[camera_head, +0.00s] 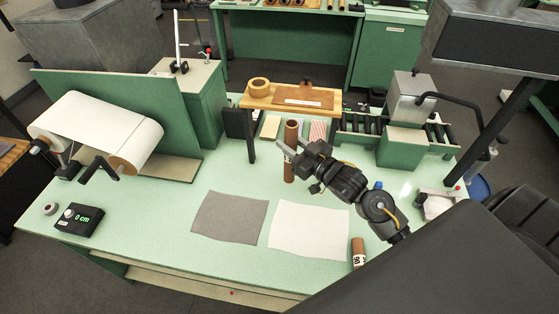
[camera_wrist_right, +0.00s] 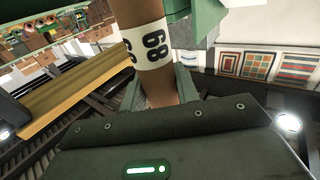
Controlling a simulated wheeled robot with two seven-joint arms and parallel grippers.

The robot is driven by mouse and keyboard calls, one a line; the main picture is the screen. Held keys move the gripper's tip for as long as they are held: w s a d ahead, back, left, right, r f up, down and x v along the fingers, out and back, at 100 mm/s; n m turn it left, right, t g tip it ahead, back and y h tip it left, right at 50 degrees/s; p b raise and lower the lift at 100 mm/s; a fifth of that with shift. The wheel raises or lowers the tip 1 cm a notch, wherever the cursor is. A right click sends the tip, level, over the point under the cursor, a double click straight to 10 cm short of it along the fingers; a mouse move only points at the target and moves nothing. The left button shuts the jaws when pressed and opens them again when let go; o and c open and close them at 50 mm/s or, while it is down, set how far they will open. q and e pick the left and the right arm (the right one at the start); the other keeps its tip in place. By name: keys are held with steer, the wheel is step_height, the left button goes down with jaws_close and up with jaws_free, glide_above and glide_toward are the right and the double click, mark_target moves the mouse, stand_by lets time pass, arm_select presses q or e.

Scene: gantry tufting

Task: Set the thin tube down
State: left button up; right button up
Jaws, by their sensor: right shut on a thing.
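A brown cardboard tube (camera_head: 291,132) is upright in my right gripper (camera_head: 287,150) near the middle of the green table (camera_head: 160,220). My right gripper is shut around it. In the right wrist view the tube (camera_wrist_right: 142,12) runs up between the fingers and bears a white label (camera_wrist_right: 153,45) with dark digits. I cannot tell whether its lower end touches the table. A shorter brown tube (camera_head: 358,245) with a white numbered label stands at the right front, apart from the gripper. My left gripper is not in view.
A grey cloth (camera_head: 230,217) and a white gridded sheet (camera_head: 309,228) lie in front. A small wooden shelf (camera_head: 262,103) with a tape roll (camera_head: 259,87) stands behind. A white roll (camera_head: 100,130) and black display box (camera_head: 80,218) are left. The table is bare between box and cloth.

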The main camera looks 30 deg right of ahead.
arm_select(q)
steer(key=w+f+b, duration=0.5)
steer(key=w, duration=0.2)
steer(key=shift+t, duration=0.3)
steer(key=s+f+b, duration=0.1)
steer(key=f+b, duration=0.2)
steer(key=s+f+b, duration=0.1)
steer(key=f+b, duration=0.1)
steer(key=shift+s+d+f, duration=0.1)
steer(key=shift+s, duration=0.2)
arm_select(e)
steer(key=w+d+f, duration=0.1)
steer(key=w+f, duration=0.7)
steer(key=f, duration=0.2)
steer(key=shift+w+f, duration=0.2)
steer(key=shift+f, duration=0.1)
